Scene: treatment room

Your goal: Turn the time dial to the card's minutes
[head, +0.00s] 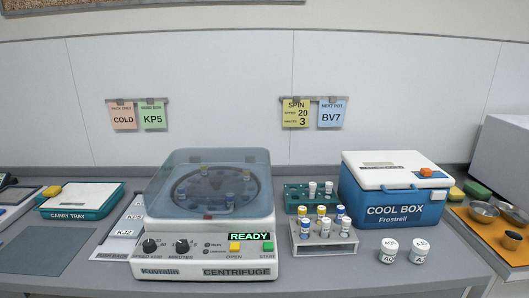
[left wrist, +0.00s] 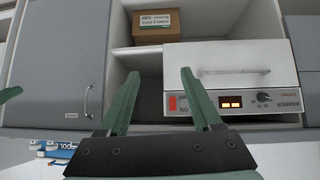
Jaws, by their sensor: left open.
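The centrifuge (head: 208,215) stands on the counter with its clear lid down and tubes visible inside. Its minutes dial (head: 182,247) is a black knob on the front panel, right of the speed dial (head: 150,247); the pointer is too small to read. The yellow SPIN card (head: 296,113) on the wall shows 20 and, beside minutes, 3. My left gripper (left wrist: 190,72) is open and empty in the left wrist view, facing shelves, away from the dial. A green piece at that view's left edge may be part of my right gripper; its fingers cannot be made out.
The display (head: 248,237) reads READY above the open and start buttons. A tube rack (head: 325,246), two white pots and a blue cool box (head: 395,205) stand right of the centrifuge. A carry tray (head: 80,203) lies left. In the left wrist view, a white appliance (left wrist: 235,75) faces me.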

